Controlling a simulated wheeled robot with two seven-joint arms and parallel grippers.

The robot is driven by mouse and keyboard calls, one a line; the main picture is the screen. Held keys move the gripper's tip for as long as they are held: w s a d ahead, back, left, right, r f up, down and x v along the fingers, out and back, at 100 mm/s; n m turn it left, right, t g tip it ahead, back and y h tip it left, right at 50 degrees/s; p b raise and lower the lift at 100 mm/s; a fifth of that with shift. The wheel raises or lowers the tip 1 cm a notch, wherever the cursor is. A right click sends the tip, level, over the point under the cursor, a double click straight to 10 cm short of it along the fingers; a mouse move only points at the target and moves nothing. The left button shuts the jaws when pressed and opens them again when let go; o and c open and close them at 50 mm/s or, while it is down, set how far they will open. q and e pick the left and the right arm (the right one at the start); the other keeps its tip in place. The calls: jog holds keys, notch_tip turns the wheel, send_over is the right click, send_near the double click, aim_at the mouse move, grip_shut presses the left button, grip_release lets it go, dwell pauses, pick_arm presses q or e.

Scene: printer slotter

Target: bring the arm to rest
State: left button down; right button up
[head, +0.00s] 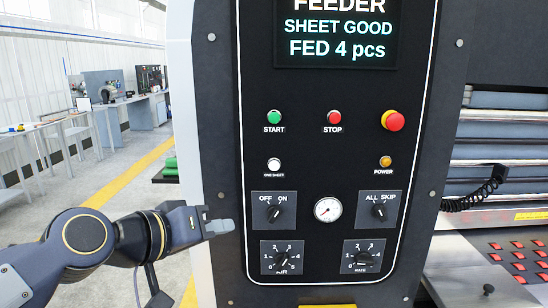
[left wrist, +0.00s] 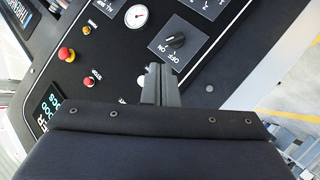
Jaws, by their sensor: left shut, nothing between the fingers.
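My left gripper (head: 219,227) comes in from the left in the head view, with its fingers shut and empty. Its tip is in front of the left edge of the feeder's black control panel (head: 330,150), left of the OFF/ON knob (head: 276,212). In the left wrist view the shut fingers (left wrist: 160,80) point at the panel, and the OFF/ON knob (left wrist: 176,40) is just beyond them to the right. I cannot tell whether the tip touches the panel. My right gripper is not in view.
The panel has a display (head: 336,35) reading "SHEET GOOD FED 4 pcs", a green start button (head: 274,117), a red stop button (head: 334,117), an emergency button (head: 393,121) and a gauge (head: 328,209). Rollers (head: 510,130) lie right. Open floor (head: 120,205) lies left.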

pick_arm(q)
jog(key=s+a+f+g+y, duration=0.1)
jog(key=s+a+f, duration=0.2)
jog(key=s+f, duration=0.3)
jog(key=s+a+f+n+g+y, duration=0.1)
jog(key=s+a+f+g+y, duration=0.1)
jog(key=s+a+f, duration=0.2)
jog(key=s+a+f+n+g+y, duration=0.1)
jog(key=s+a+f, duration=0.3)
jog(key=s+f, duration=0.6)
notch_tip(320, 180, down, 4)
jog(key=shift+a+f+g+y, duration=0.2)
jog(key=shift+f+g+y, duration=0.05)
jog(key=shift+g+y, duration=0.35)
